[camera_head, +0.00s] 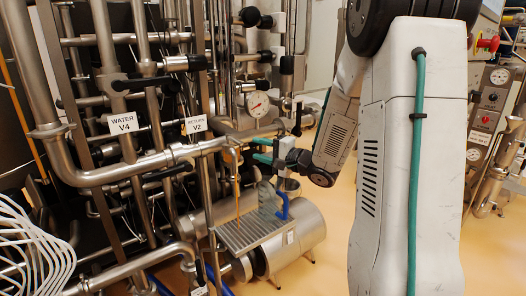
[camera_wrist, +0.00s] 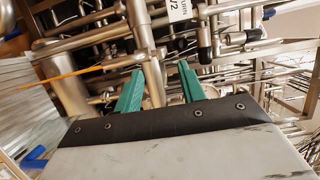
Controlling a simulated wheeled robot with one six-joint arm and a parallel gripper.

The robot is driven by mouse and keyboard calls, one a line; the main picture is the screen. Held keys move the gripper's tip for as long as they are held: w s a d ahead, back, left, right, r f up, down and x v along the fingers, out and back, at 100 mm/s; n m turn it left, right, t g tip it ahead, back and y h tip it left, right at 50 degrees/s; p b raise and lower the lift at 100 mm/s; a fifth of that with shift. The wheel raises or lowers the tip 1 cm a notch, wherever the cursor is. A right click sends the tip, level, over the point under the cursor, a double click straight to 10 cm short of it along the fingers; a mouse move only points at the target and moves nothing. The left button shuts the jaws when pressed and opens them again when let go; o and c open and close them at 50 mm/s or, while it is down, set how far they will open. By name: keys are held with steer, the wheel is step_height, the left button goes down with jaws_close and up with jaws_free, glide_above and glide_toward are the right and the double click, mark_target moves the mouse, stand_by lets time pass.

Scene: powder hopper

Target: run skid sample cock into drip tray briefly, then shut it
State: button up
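The sample cock (camera_head: 232,150) is at the right end of the steel pipe, partly hard to make out; its lever is not clear. A thin orange stream (camera_head: 237,185) runs from it down to the slotted metal drip tray (camera_head: 228,238). The stream also shows in the wrist view (camera_wrist: 60,77). My gripper (camera_head: 256,150) is just right of the cock, its two green fingers apart. In the wrist view my gripper (camera_wrist: 160,68) has a steel pipe piece between or behind its fingers; I cannot tell whether they touch it.
A clear jug with a blue handle (camera_head: 283,204) stands on the tray's right part. A steel cylinder (camera_head: 305,228) lies below. Pipes, valves and a gauge (camera_head: 257,104) crowd the left and back. Labels read WATER V4 (camera_head: 122,124) and V2 (camera_head: 195,126).

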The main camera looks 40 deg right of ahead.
mark_target(243, 144)
steer(key=x, duration=0.8)
steer(key=shift+w+a, duration=0.1)
steer(key=shift+w, duration=0.15)
steer(key=c, duration=0.9)
